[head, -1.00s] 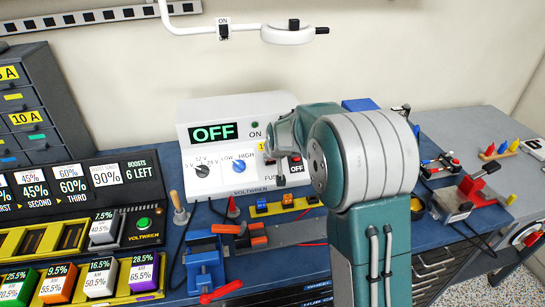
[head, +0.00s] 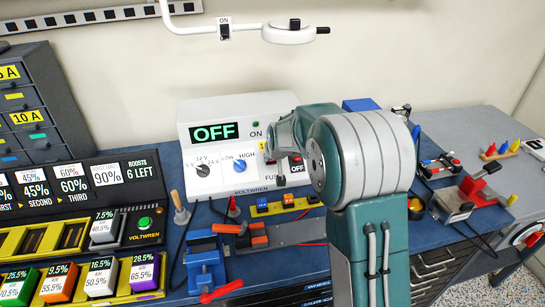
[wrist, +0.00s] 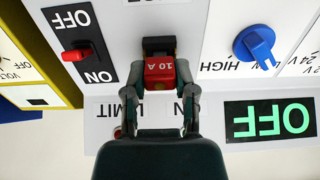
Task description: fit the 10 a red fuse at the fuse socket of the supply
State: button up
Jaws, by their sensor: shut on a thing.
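The supply (head: 188,132) is a white box with a green OFF display; its front fills the wrist view (wrist: 215,85), upside down. My gripper (wrist: 161,76) is shut on the red fuse (wrist: 160,66), marked 10 A, with a finger on each side. The fuse is at the black fuse socket (wrist: 158,44) and appears to meet it; how deep it sits I cannot tell. In the head view my arm hides most of the gripper and the socket.
A red switch (wrist: 75,55) and a blue knob (wrist: 255,45) flank the socket on the panel. A blue vise (head: 205,262) and a tray of coloured fuses (head: 283,204) stand in front of the supply. A grey drawer cabinet (head: 45,100) stands at the left.

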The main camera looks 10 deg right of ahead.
jog(key=shift+w+f, duration=0.35)
jog(key=shift+f, duration=0.1)
jog(key=o, duration=0.9)
jog(key=shift+c, duration=0.2)
jog(key=v, duration=1.1)
jog(key=shift+s+r, duration=0.25)
jog(key=shift+r, duration=0.05)
jog(key=s+r, duration=0.3)
jog(key=s, duration=0.5)
jog(key=s+r, duration=0.3)
jog(key=s, duration=0.5)
jog(key=s+f+g, duration=0.1)
jog(key=s, duration=1.6)
jog(key=shift+s+f+g, duration=0.25)
jog(key=shift+f+g, duration=0.15)
